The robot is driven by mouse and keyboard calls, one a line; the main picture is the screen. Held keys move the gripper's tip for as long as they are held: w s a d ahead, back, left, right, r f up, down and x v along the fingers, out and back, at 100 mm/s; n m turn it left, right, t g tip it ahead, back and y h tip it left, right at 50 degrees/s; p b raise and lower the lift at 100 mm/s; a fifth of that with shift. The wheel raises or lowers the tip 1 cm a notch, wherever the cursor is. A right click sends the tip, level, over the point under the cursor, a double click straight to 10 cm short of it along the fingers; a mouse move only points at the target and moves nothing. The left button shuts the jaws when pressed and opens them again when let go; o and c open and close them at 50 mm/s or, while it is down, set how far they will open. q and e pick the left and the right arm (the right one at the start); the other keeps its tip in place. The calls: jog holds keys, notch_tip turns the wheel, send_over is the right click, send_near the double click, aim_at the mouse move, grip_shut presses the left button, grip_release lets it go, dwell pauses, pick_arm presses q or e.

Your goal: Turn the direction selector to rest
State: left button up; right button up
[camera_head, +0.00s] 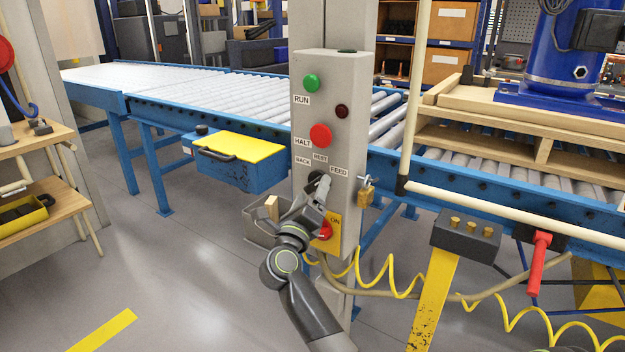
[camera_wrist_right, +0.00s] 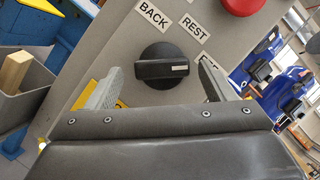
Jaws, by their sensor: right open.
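The direction selector (camera_wrist_right: 163,67) is a round black knob with a raised bar on the grey control post (camera_head: 339,110). Its white mark sits at the bar's right end in the wrist view, on the side of the partly hidden FEED label. The BACK (camera_wrist_right: 154,13) and REST (camera_wrist_right: 194,28) labels lie above it. My right gripper (camera_wrist_right: 160,76) is open, one finger on each side of the knob with visible gaps. In the head view, my right gripper (camera_head: 317,193) covers most of the selector. My left gripper is not in view.
The post carries a green RUN button (camera_head: 311,83), a red HALT button (camera_head: 320,135) and a red switch (camera_head: 325,231) on a yellow plate. A padlock (camera_head: 366,193) hangs at its right side. A grey bin (camera_head: 262,226) holding a wooden block is at the left.

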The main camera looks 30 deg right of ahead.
jog(key=shift+w+d+r, duration=0.25)
jog(key=shift+w+d, duration=0.15)
jog(key=shift+d, duration=0.15)
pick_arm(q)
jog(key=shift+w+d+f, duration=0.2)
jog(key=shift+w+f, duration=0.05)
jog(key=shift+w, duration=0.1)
pick_arm(e)
jog(key=shift+s, duration=0.1)
jog(key=shift+c, duration=0.5)
jog(key=c, duration=0.9)
